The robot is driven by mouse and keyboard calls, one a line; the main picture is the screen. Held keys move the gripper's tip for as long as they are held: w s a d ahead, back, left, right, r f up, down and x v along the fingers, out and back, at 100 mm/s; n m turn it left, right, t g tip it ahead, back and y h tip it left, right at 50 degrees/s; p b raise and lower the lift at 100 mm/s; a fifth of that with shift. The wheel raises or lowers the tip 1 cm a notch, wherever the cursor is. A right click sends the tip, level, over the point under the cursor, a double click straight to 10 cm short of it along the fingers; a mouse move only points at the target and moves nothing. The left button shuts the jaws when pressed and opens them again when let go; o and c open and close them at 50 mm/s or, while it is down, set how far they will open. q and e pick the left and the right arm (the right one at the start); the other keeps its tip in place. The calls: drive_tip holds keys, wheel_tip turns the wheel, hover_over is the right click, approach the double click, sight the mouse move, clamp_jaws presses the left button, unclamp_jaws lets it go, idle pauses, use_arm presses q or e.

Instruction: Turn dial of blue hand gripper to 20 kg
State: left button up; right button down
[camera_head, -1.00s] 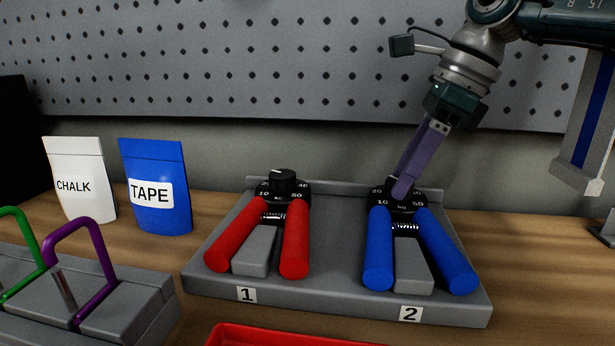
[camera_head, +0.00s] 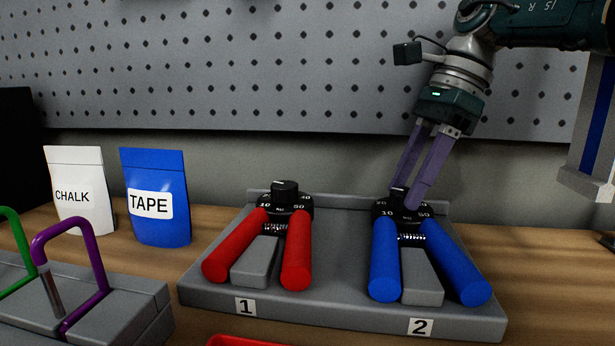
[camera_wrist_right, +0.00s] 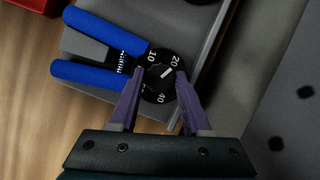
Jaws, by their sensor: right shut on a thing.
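The blue hand gripper (camera_head: 452,262) lies on the grey tray at the place marked 2, its handles toward me. Its black dial (camera_wrist_right: 156,78) has white numbers; 10, 20 and 40 read in the right wrist view. The white pointer line on the knob points toward upper right there, close to the 20; the exact alignment is hard to tell. My right gripper (camera_head: 407,199) reaches down from above with its purple fingers on either side of the knob, shut on it. In the head view the fingers hide most of the knob. My left gripper is not in view.
A red hand gripper (camera_head: 297,250) lies at place 1 of the grey tray (camera_head: 330,292). White chalk (camera_head: 78,190) and blue tape (camera_head: 155,196) pouches stand left. A rack with green and purple loops (camera_head: 120,311) is at the front left. A pegboard (camera_head: 250,70) is behind.

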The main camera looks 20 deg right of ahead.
drive_tip(key=shift+c, duration=1.7)
unclamp_jaws()
drive_tip(key=p+v, duration=0.3)
drive_tip(key=v, duration=0.7)
